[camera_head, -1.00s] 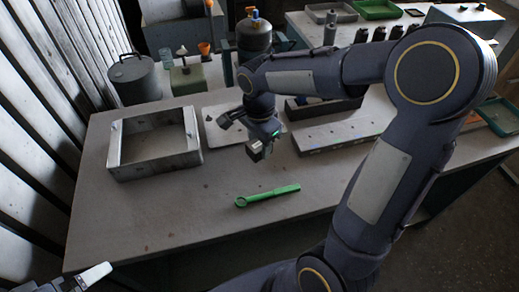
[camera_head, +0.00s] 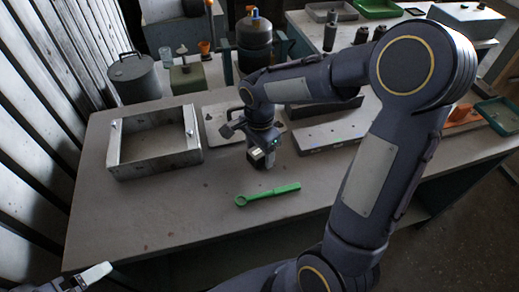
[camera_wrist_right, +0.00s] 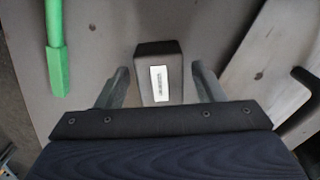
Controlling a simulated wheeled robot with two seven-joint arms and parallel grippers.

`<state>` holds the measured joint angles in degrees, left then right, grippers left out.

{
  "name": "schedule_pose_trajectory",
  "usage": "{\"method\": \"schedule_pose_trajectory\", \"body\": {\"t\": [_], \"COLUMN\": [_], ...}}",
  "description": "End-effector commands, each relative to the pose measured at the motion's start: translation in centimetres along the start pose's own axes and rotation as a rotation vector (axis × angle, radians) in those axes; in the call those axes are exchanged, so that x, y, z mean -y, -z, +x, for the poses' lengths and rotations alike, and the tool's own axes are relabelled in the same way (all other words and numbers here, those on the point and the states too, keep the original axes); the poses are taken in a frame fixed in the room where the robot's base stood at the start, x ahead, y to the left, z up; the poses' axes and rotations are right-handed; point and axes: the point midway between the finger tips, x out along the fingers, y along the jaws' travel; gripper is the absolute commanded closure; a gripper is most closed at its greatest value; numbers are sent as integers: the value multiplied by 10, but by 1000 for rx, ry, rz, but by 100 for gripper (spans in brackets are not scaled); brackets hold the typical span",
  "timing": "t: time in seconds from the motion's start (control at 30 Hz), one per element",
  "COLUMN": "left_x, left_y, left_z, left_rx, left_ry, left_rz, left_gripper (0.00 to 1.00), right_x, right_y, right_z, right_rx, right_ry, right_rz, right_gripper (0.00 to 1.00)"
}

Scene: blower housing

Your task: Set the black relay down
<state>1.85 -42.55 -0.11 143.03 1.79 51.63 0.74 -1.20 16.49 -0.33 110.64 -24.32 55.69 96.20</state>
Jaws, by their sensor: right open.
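The black relay (camera_wrist_right: 147,92), a small dark box with a white printed label, stands between the fingers of my right gripper (camera_wrist_right: 162,80) in the right wrist view. A narrow gap shows on each side of it, so the gripper is open around it. In the head view my right gripper (camera_head: 262,157) is low over the middle of the grey table (camera_head: 180,215), and the relay is mostly hidden there. The relay appears to rest on the table top. My left gripper (camera_head: 88,276) is only partly in view at the lower left; its opening is unclear.
A green ring wrench (camera_head: 270,194) lies just in front of the right gripper. An open metal frame (camera_head: 150,163) stands to the left. A pale plate (camera_head: 214,128) and a long grey block (camera_head: 325,135) lie behind and to the right. The front left of the table is clear.

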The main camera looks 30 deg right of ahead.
Motion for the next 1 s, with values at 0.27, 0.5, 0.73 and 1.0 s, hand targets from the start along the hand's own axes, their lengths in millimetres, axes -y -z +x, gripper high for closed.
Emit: {"method": "schedule_pose_trajectory", "body": {"t": [0.27,0.5,0.73,1.0], "left_x": [-1,-2,-3,-4], "left_y": [2,3,4,4], "left_z": [-3,-5,-7,-8], "left_rx": [0,0,0,0], "left_ry": [0,0,0,0], "left_rz": [0,0,0,0], "left_gripper": [0,0,0,0], "right_x": [1,1,1,-14], "right_y": [0,0,0,0], "right_z": [-13,-64,-106,-127], "right_rx": [-1,-1,0,21], "right_ry": [4,7,4,33], "right_rz": [1,0,0,-76], "right_gripper": [38,38,38,38]}}
